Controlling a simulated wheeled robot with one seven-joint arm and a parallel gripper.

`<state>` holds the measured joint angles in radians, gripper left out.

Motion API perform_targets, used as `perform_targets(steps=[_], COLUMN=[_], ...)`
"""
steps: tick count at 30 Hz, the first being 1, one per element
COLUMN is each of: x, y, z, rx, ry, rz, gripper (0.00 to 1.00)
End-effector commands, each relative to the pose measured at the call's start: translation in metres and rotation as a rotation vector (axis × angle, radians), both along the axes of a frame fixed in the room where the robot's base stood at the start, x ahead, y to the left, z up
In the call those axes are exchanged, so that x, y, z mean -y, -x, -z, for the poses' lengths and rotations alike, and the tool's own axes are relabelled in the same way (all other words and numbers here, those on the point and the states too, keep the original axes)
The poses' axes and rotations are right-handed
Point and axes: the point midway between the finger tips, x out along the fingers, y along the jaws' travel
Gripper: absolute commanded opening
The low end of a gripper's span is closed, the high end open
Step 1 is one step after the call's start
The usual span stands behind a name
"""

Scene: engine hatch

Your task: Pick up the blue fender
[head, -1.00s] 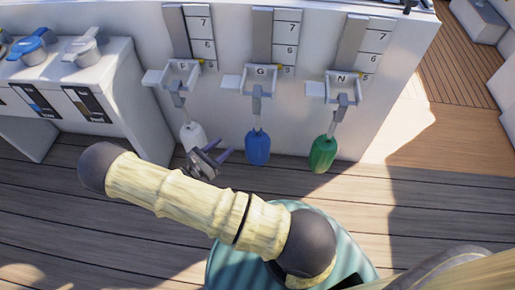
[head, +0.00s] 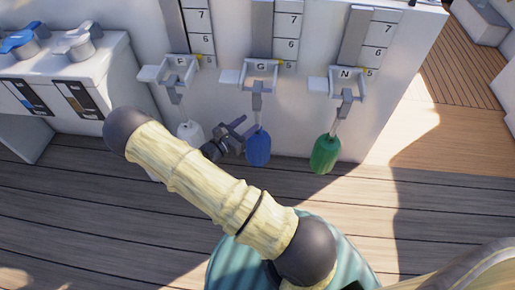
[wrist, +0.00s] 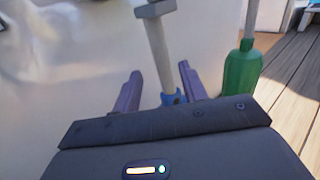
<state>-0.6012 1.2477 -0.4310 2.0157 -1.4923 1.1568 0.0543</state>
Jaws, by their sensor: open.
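The blue fender (head: 258,149) hangs below the middle holder, marked G (head: 257,72), against the white wall in the head view. My gripper (head: 240,131) is open, just left of the fender's upper part. In the wrist view the two purple fingers of my gripper (wrist: 158,90) stand apart, with the pale rod (wrist: 160,55) above the fender between them in the picture. Only the blue top of the fender (wrist: 172,98) shows there; my gripper's body hides the rest. I cannot tell whether the fingers touch it.
A green fender (head: 325,154) hangs to the right under holder N (head: 345,82), and also shows in the wrist view (wrist: 242,70). A white fender (head: 190,131) hangs to the left, partly hidden by my arm. A console with levers (head: 70,70) stands at left.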

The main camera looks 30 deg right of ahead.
Motion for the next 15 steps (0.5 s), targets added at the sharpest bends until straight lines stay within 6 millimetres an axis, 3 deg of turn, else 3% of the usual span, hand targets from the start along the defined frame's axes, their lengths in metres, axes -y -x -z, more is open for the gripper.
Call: perform_targets(steps=[9, 15], x=[0.001, 0.018], y=[0.000, -0.003], z=[0.001, 0.009], rx=[0.000, 0.000], ry=[0.000, 0.000], rz=[0.000, 0.002], gripper=[0.43, 0.43])
